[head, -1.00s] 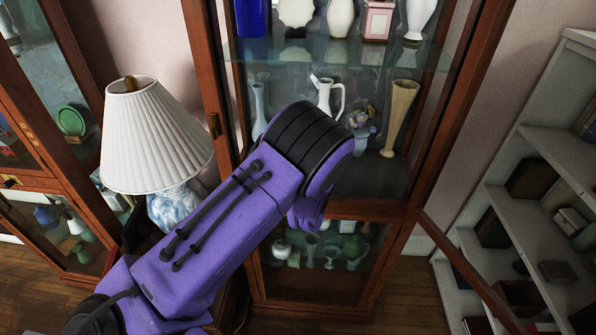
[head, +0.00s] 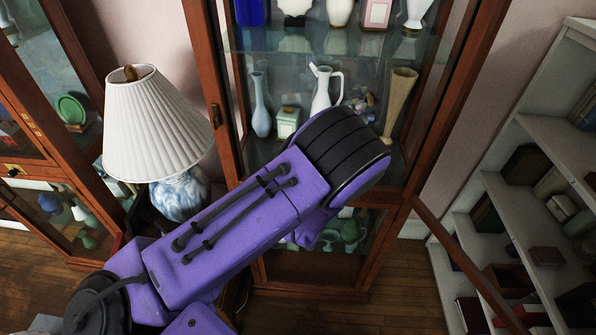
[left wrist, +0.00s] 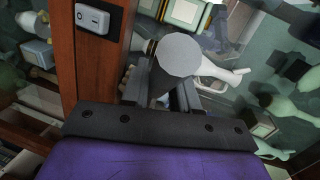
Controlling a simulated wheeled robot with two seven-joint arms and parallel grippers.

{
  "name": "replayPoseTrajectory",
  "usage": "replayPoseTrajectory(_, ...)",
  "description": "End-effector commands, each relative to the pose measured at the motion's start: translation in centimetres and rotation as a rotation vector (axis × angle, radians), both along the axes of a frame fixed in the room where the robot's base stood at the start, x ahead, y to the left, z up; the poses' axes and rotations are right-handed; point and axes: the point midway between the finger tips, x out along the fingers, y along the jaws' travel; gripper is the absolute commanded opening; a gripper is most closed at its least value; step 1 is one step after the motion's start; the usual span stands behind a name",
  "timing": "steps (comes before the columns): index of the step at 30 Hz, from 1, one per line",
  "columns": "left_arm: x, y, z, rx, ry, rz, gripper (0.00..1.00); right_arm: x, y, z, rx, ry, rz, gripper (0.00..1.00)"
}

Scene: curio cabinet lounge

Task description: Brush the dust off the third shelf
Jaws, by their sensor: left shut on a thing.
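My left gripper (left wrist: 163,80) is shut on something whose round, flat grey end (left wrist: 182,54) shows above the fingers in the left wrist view. The rest of the held thing is hidden, so I cannot tell whether it is a brush. In the head view my purple left arm reaches up to the open glass cabinet and its wrist hides the gripper. Behind the wrist is a shelf (head: 262,152) with a pale blue vase (head: 261,105), a white ewer (head: 323,90), a small green-white box (head: 288,122) and a tan fluted vase (head: 398,103). I cannot make out dust.
A glass shelf above holds white vases (head: 340,12) and a pink frame (head: 377,14). Green glassware (head: 350,232) stands below. A lamp (head: 155,125) stands left of the cabinet. The open door (head: 470,270) swings out at lower right, before a white bookcase (head: 560,150).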

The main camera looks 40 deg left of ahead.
Motion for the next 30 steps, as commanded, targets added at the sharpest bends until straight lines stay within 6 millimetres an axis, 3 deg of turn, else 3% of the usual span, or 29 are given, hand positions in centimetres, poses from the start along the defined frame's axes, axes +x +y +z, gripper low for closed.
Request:
replayPoseTrajectory(6, -1.7, -1.1, 0.2, 0.002, 0.003, -0.003, 0.0, 0.0, 0.0, 0.9, 0.0, 0.0, 0.0, 0.43)
replayPoseTrajectory(15, -0.8, -2.6, -0.1, 0.001, -0.002, -0.008, 0.0, 0.0, 0.0, 0.6, 0.0, 0.0, 0.0, 0.43)
replayPoseTrajectory(30, 2.1, -0.6, 0.1, 0.001, -0.001, -0.004, 0.0, 0.0, 0.0, -0.5, 0.0, 0.0, 0.0, 0.43)
